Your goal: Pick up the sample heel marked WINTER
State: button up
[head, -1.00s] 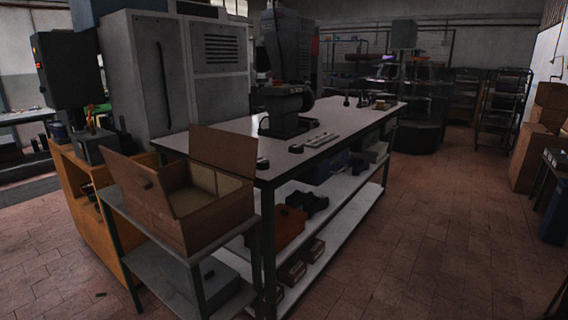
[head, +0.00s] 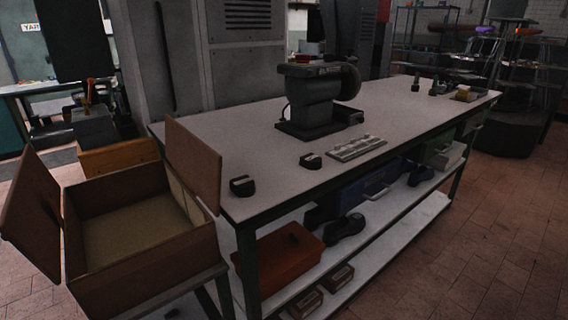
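Two small dark blocks that look like heels stand on the white-topped workbench (head: 232,140). One dark block (head: 242,186) is at the bench's near left corner. The other dark block (head: 311,160) is farther right, near the front edge. Each shows a lighter patch on top, but no lettering can be read, so I cannot tell which is marked WINTER. My gripper is not in view.
A dark press (head: 312,100) stands mid-bench, with a pale slotted strip (head: 356,147) in front. An open cardboard box (head: 150,262) sits on a stand at left. The lower shelf holds an orange bin (head: 278,255) and dark shoes (head: 345,228). Floor at right is clear.

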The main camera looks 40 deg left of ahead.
aim_at(243, 186)
jog(key=i, duration=1.6)
jog(key=u, duration=3.25)
jog(key=i, duration=0.25)
jog(key=z, duration=0.1)
